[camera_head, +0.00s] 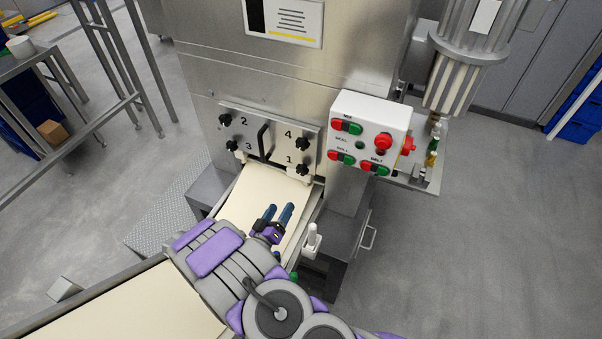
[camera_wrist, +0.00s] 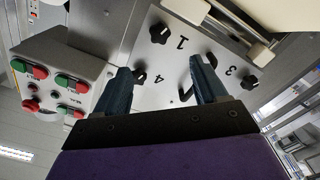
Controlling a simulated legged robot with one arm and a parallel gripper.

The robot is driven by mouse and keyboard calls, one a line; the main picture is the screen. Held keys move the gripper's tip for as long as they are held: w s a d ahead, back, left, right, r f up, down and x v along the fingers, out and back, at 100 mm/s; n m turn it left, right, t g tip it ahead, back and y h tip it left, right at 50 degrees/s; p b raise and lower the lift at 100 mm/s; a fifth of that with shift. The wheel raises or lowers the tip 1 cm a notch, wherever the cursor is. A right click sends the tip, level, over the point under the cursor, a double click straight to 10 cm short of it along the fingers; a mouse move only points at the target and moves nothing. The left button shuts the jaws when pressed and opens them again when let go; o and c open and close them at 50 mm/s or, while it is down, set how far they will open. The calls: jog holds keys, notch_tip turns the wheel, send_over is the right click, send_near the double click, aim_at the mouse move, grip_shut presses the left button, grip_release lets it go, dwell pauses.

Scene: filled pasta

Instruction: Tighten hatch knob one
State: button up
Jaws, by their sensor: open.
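The hatch (camera_head: 270,135) is a metal plate on the machine front with a dark bar handle (camera_head: 262,138) and black knobs numbered 1 to 4. Knob one (camera_head: 302,169) is at its lower right; in the wrist view (camera_wrist: 159,33) it appears upside down, beyond my fingers. Knob four (camera_head: 302,145) is just above it; in the wrist view (camera_wrist: 138,77) it is close to the left fingertip. Knob three (camera_head: 232,146) and knob two (camera_head: 225,120) are at the left. My gripper (camera_head: 278,210) is open and empty, below and apart from the hatch, over the pasta sheet.
A white control box (camera_head: 370,130) with red and green buttons juts out right of the hatch. A pale pasta sheet (camera_head: 245,205) runs down from under the hatch. A white-topped post (camera_head: 312,238) stands right of my gripper. Open floor lies at the right.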

aim_at(301, 173)
jog(key=b+x, duration=0.3)
jog(key=x, duration=1.4)
jog(key=shift+c, duration=0.3)
jog(key=shift+s+f, duration=0.1)
jog(key=c, duration=0.9)
